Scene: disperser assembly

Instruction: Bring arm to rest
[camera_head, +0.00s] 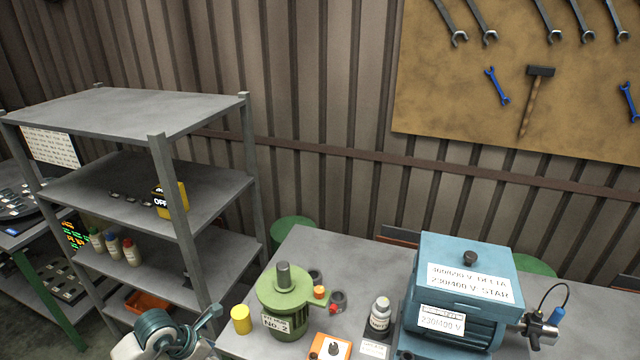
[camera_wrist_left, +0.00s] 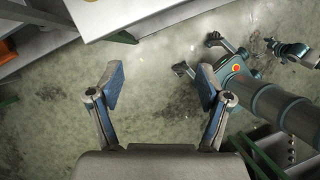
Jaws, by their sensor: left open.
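My left arm (camera_head: 160,336) comes in at the bottom of the head view, left of the workbench's front corner, with its white and teal links showing. My left gripper (camera_wrist_left: 160,87) shows in the left wrist view with its two blue-padded fingers wide apart. Nothing is between the fingers, and bare concrete floor lies beyond them. In the head view only a small part of this gripper shows, near the bench edge. My right gripper is not in view.
A grey shelf (camera_head: 150,112) stands left. Open floor (camera_wrist_left: 155,130) lies below the gripper.

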